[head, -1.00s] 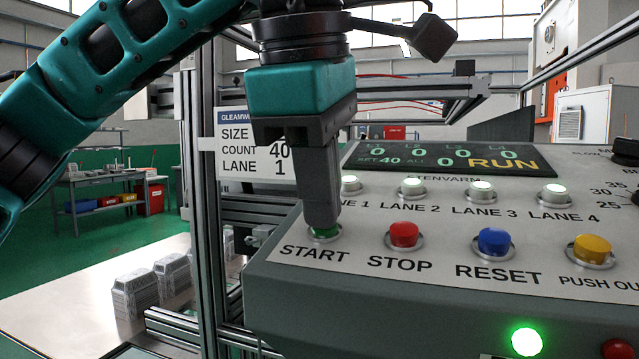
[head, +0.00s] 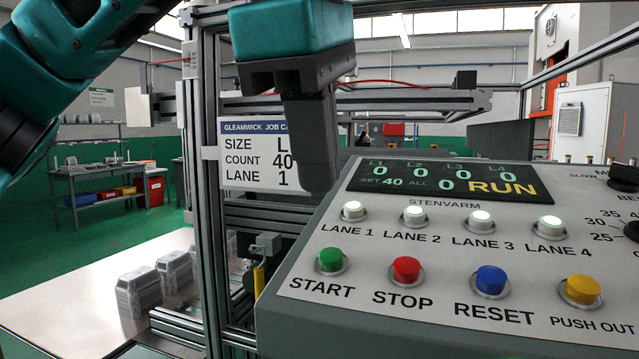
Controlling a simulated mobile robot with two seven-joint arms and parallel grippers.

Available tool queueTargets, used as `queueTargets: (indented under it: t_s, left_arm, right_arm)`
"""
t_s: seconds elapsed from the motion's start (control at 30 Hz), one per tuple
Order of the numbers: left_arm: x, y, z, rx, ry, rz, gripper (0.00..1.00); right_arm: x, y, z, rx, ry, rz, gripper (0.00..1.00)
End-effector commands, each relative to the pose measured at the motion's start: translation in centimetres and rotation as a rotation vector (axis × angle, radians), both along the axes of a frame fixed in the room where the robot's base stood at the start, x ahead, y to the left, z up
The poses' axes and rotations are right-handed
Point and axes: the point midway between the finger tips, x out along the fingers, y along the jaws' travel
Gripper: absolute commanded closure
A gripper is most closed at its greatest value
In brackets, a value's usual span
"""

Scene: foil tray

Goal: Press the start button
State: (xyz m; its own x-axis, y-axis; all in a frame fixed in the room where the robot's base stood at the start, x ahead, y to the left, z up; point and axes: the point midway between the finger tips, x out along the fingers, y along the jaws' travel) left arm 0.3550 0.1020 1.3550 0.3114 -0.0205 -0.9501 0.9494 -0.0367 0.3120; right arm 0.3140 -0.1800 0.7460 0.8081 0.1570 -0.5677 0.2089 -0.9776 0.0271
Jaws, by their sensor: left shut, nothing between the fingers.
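The green START button (head: 331,260) sits at the left end of the lower button row on the grey control panel (head: 440,255). It is fully visible and nothing touches it. My left gripper (head: 322,190) is shut and empty, pointing down. Its fingertips are above and apart from the START button in the head view. The display (head: 450,180) on the panel reads RUN, with SET 40 and zeros for the lanes. My right gripper is not in view.
The red STOP (head: 406,269), blue RESET (head: 490,281) and yellow PUSH OUT (head: 581,291) buttons sit to the right. Lit lane buttons (head: 481,219) lie above them. A job card (head: 262,155) hangs behind my gripper. Foil tray stacks (head: 138,292) stand at lower left.

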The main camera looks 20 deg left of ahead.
Motion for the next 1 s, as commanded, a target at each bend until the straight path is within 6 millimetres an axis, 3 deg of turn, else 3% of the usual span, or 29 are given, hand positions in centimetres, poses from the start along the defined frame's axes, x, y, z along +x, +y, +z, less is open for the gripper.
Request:
queueTargets:
  t_s: [0.03,0.1,0.3,1.0]
  left_arm:
    - [-0.3,0.0,1.6,0.000,-0.005,0.003,1.00]
    - [-0.8,0.0,3.0,0.000,-0.003,0.002,1.00]
    - [-1.6,0.1,5.7,0.000,-0.002,0.001,1.00]
    - [-1.9,0.1,6.3,-0.001,-0.001,0.001,1.00]
  right_arm:
    - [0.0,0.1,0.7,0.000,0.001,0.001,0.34]
    - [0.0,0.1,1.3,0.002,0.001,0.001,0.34]
    - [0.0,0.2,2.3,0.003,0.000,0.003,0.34]
    - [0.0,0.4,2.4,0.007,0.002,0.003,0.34]
